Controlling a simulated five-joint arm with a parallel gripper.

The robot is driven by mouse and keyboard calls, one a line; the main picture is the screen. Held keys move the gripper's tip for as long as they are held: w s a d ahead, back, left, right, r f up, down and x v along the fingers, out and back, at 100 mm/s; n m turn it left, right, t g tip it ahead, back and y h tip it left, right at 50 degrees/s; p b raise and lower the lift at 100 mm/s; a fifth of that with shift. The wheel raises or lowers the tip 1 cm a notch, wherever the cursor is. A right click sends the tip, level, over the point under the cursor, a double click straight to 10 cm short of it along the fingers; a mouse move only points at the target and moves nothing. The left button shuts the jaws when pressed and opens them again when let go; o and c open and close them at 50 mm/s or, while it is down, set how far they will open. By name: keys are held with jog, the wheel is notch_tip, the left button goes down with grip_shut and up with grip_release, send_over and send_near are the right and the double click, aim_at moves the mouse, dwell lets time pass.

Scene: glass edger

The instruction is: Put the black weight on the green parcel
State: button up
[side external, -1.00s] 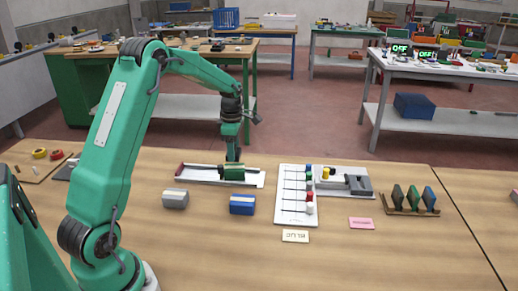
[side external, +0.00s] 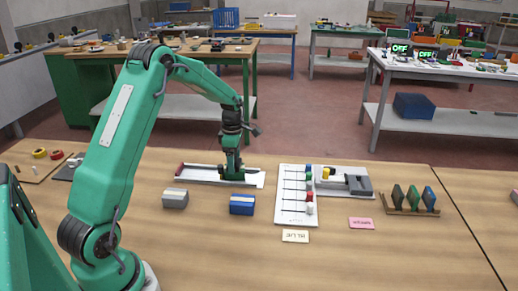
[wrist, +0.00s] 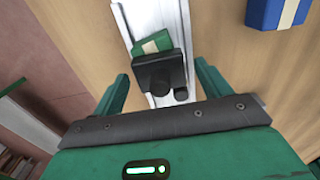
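In the wrist view the black weight (wrist: 160,74) is a dark block between my gripper's two green fingers (wrist: 163,68). Narrow gaps show on both sides, so the fingers are open around it. The green parcel (wrist: 151,43) with a pale band lies right against or under the weight's far side; I cannot tell which. Both are over the white rail tray (wrist: 140,10). In the side view my gripper (side external: 232,175) is down at the white tray (side external: 200,174) and hides most of the parcel and weight.
A blue parcel (side external: 242,204) and a grey parcel (side external: 175,198) lie in front of the tray. A white board with coloured pegs (side external: 290,212) stands to the right, then a grey fixture (side external: 357,184) and a rack of coloured pieces (side external: 410,209).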

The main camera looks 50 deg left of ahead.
jog(key=shift+r, duration=0.1)
notch_tip(320, 180, up, 12)
dwell(1.0)
jog(key=shift+r, duration=0.15)
dwell(0.3)
jog(key=s+d+r+m+t, duration=0.1)
jog(key=s+d+r+m, duration=0.4)
jog(key=d+m, duration=0.2)
jog(key=s+d+r+m+t, duration=0.2)
jog(key=s+d+r+m, duration=0.25)
jog(key=d+m, duration=0.2)
jog(key=s+d+f+m+t, duration=0.2)
jog(key=s+d+m, duration=0.7)
jog(key=s+m, duration=0.4)
jog(key=shift+s+f+t, duration=0.15)
jog(key=shift+s+t, duration=0.15)
jog(key=shift+s, duration=0.45)
